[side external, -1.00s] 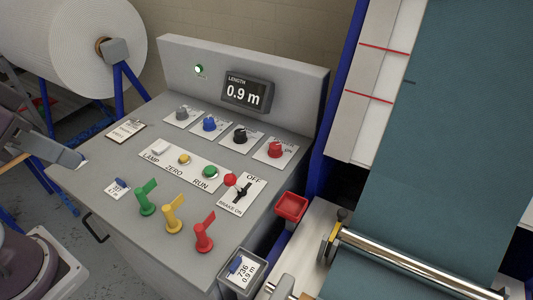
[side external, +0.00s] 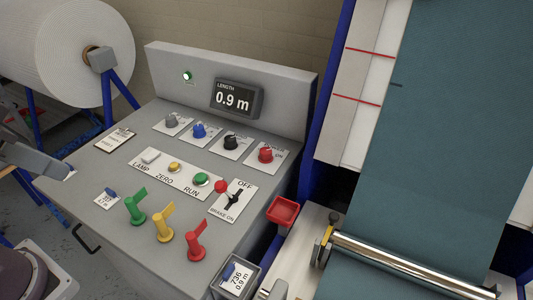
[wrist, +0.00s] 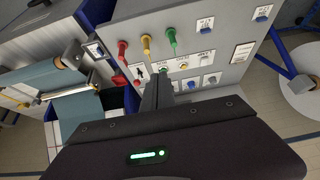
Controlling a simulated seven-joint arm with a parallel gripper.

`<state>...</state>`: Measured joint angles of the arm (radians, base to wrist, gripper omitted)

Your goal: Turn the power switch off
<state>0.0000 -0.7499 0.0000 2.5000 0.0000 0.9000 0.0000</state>
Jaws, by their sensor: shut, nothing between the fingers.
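The grey console (side external: 75,185) stands in the middle of the side view. No legible label marks a power switch. A switch plate marked OFF and BRAKE ON carries a black lever (side external: 234,198) and a red ball beside it (side external: 221,187). A lit green lamp (side external: 187,76) is on the upright back panel; its label is unreadable. The red knob (side external: 265,154) stands on a plate whose label is too small to read. My gripper (side external: 69,173) is at the left edge of the console, apart from these controls. In the wrist view its fingers (wrist: 161,80) are together and empty.
Green (side external: 135,210), yellow (side external: 163,224) and red (side external: 195,243) levers stand upright along the console's front. White, yellow and green buttons (side external: 201,180) sit behind them.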

